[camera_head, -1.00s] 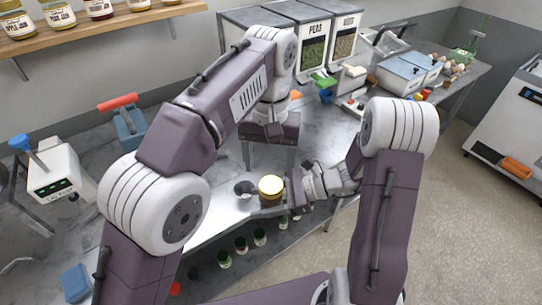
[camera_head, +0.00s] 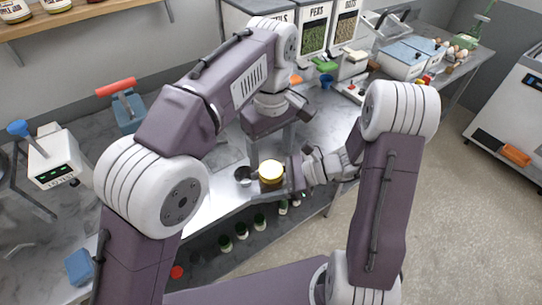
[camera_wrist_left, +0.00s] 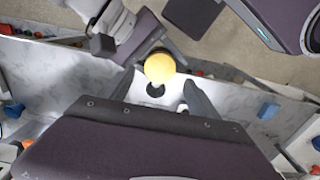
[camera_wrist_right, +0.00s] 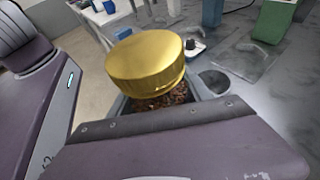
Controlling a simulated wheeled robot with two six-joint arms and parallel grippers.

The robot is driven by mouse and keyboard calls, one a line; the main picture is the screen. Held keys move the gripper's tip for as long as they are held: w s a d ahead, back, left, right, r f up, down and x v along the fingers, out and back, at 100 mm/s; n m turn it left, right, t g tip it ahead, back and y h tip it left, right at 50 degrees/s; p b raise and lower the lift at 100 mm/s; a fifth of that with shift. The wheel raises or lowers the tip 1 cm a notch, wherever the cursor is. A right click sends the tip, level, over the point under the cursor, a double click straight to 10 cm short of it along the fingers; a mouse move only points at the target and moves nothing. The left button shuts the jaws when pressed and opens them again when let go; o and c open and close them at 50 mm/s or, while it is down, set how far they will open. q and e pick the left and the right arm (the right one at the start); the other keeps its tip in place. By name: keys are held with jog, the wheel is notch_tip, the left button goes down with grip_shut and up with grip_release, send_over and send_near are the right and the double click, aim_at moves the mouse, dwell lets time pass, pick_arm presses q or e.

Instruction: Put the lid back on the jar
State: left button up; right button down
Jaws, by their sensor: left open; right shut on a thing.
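The jar (camera_wrist_right: 172,98) has brown contents and a gold lid (camera_wrist_right: 146,60) at its top. The lid looks slightly tilted; I cannot tell if it is fully seated. The lid also shows in the head view (camera_head: 269,170) and as a yellow disc in the left wrist view (camera_wrist_left: 160,68). My right gripper (camera_wrist_right: 160,104) is shut on the jar from the side, below the lid. My left gripper (camera_wrist_left: 157,92) is open and empty, pointing down, with its fingers apart from the lid. In the head view it stands above and behind the jar (camera_head: 270,184).
A small dark round vessel (camera_head: 243,175) stands just left of the jar near the bench's front edge. Several green-topped jars (camera_head: 241,231) sit below the bench. Bare bench (camera_head: 212,212) shows at front left.

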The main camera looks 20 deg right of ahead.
aim_at(271, 169)
pick_arm(q)
notch_tip(271, 169, down, 5)
jog(key=shift+f, duration=0.15)
jog(key=c, duration=1.5)
jog(key=shift+o, duration=0.2)
jog(key=m, duration=0.6)
jog(key=shift+m, duration=0.3)
jog(key=m, duration=1.1)
jog(key=o, duration=1.5)
